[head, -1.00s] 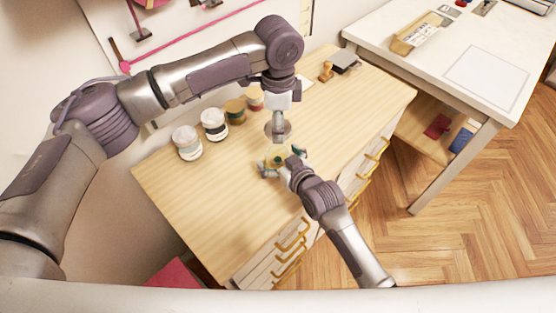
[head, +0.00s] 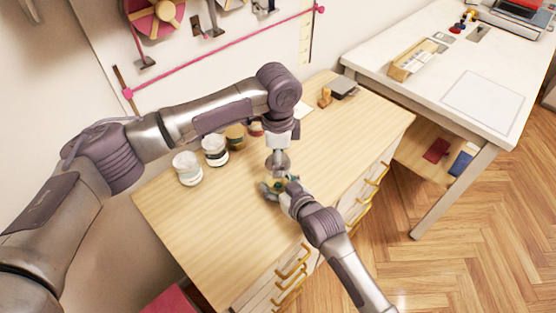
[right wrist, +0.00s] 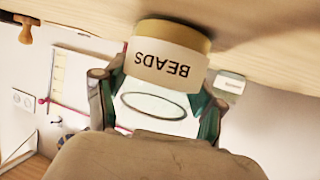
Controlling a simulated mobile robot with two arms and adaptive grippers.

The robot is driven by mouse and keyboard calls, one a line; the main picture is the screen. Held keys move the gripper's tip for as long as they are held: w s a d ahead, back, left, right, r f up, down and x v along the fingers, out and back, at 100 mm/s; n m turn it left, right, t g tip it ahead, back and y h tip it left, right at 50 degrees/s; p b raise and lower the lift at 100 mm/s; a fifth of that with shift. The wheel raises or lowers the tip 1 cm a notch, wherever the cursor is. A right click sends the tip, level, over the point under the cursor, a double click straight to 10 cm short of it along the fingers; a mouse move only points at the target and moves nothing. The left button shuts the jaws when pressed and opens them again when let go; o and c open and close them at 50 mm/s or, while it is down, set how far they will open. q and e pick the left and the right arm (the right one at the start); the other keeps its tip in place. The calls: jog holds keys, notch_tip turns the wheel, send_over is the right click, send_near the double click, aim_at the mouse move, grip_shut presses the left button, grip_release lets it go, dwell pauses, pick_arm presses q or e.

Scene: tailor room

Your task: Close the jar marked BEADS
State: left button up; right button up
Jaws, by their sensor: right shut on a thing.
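The jar marked BEADS (right wrist: 170,62) shows upside down in the right wrist view, with a white label and yellow contents. A thin dark ring (right wrist: 155,105), which looks like its clear rim, lies on the side towards my palm. My right gripper (head: 278,187) is shut around the jar at the dresser top; its fingers (right wrist: 155,100) are on both sides of it. My left gripper (head: 278,155) points down just above the jar. A grey round disc (head: 277,163) shows at its lower end; I cannot tell whether it is a lid. The left fingers are hidden.
The front left is clear.

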aim_at(278, 185)
pick_arm(q)
jog(key=shift+f, duration=0.9)
jog(key=shift+f, duration=0.9)
jog(key=shift+f, duration=0.55)
